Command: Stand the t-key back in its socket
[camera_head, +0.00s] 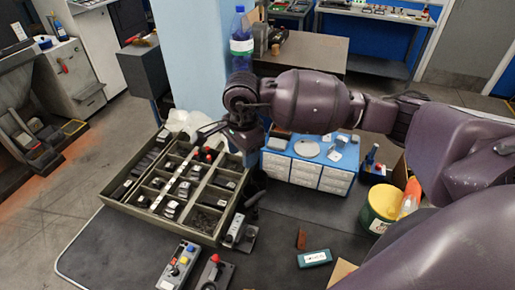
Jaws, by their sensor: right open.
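My right arm reaches in from the right, and its gripper (219,139) hangs open and apparently empty above the back right part of the compartment tray. I cannot pick out the t-key with certainty. A dark handle-like piece (252,200) shows by the tray's right side, close to a grey block (240,233), but I cannot tell whether it is the t-key or whether the block is its socket. Another grey block with a red knob (215,259) stands at the front. My left gripper is not in view.
The metal tray (150,213) holds many small parts. A blue drawer unit (305,172), a yellow tub (380,207), a teal box (314,257), a brown block (301,238) and a button box (178,264) stand around. The dark tabletop (115,250) is clear at front left.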

